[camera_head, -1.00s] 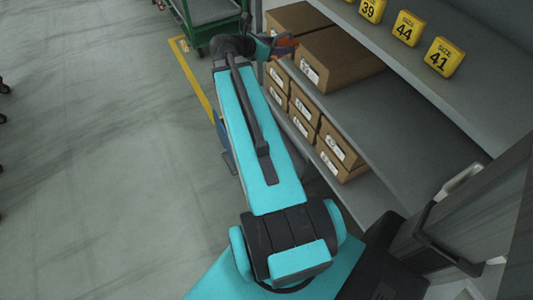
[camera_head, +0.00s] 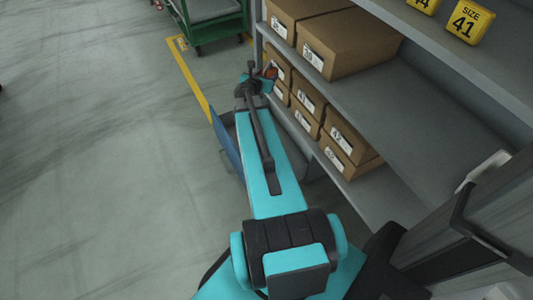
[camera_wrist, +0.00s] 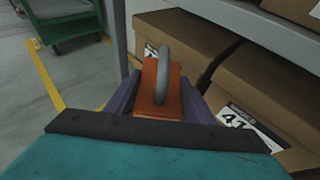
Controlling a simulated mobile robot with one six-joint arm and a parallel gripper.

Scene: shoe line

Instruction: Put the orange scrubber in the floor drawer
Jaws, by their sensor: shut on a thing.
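The orange scrubber (camera_wrist: 175,92) is a flat orange block with a grey loop handle. In the wrist view it sits upright between the two purple fingers of my gripper (camera_wrist: 160,100), which is shut on it. In the head view only a small orange bit of the scrubber (camera_head: 270,72) shows beyond my arm, close to the boxes on the shelf. A blue panel (camera_head: 228,145) stands low at the left of my arm, with grey walls to its right. It looks like the floor drawer pulled out, but my arm hides most of it.
Brown shoe boxes (camera_head: 345,135) fill the lower shelf just right of my gripper. Larger boxes (camera_head: 350,42) stand on the shelf above. A yellow size 41 sign (camera_head: 467,26) is on top. A green cart (camera_head: 207,25) stands behind. The floor at left is clear.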

